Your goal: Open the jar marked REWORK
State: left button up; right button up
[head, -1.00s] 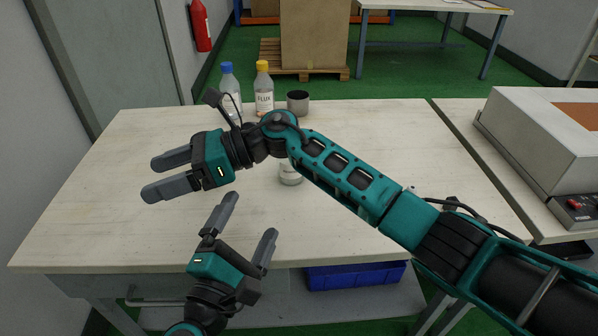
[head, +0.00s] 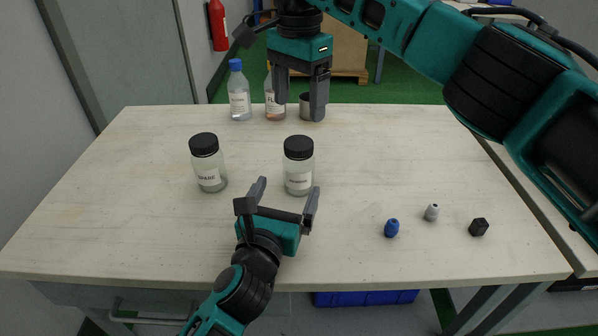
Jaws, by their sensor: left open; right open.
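Two clear glass jars with black lids stand upright on the pale table. The left jar (head: 207,165) has a label that reads SPARE. The other jar (head: 298,165), near the middle, has a white label too small to read surely; by its place beside SPARE it may be the REWORK one. My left gripper (head: 287,188) is open and empty, just in front of the middle jar, fingers pointing toward it. Whether a finger touches the glass I cannot tell. My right gripper (head: 300,110) is open and empty, pointing down, higher up and apart from the middle jar's lid.
At the table's (head: 130,220) back stand a blue-capped bottle (head: 239,95), another bottle (head: 274,105) and a grey cup (head: 309,108), partly hidden by my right gripper. A blue piece (head: 391,228), a grey piece (head: 431,212) and a black piece (head: 479,227) lie at right. The left side is clear.

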aim_at(295, 174)
pick_arm(q)
jog(key=x, duration=0.8)
jog(key=shift+w+d, duration=0.1)
jog(key=shift+w, duration=0.25)
